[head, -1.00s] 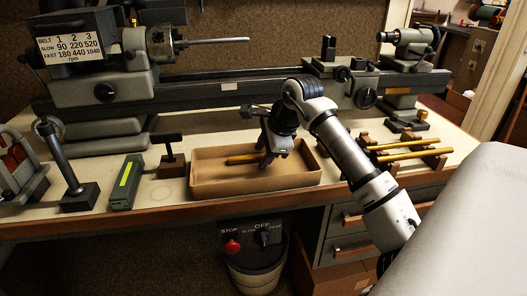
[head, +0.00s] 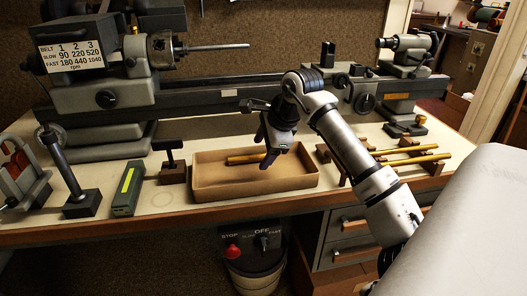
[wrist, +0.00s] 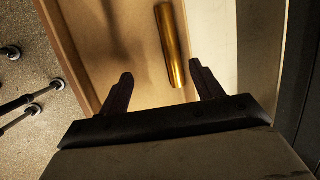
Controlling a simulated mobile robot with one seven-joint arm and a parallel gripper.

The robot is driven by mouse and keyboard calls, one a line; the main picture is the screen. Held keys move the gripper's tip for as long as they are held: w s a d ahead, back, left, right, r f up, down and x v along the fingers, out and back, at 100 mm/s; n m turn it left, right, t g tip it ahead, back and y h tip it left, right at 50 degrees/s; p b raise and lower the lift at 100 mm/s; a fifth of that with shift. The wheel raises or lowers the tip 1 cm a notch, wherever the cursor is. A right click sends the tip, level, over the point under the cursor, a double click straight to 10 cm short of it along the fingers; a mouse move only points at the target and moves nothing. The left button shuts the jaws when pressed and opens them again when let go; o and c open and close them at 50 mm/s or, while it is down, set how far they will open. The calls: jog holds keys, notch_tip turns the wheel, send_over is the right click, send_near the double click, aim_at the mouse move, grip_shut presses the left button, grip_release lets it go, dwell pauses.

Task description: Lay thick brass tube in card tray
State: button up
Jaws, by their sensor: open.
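A brass tube (head: 245,159) lies flat on the floor of the shallow tan card tray (head: 250,187). In the wrist view the tube (wrist: 170,45) lies just beyond my fingertips, with the tray's wall (wrist: 72,45) to its left. My gripper (head: 267,158) is over the tray, near the tube's right end, and tilted. In the wrist view my gripper (wrist: 162,82) has its two dark fingers spread apart with nothing between them. The tube's right end is close to or partly behind my gripper in the head view.
More brass tubes (head: 412,160) lie on a wooden rack right of the tray. The lathe bed (head: 230,93) runs behind. The bench's front edge is close before the tray.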

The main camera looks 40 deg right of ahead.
notch_tip(320, 180, up, 5)
jog(key=shift+f+p, duration=0.2)
jog(key=shift+p, duration=0.9)
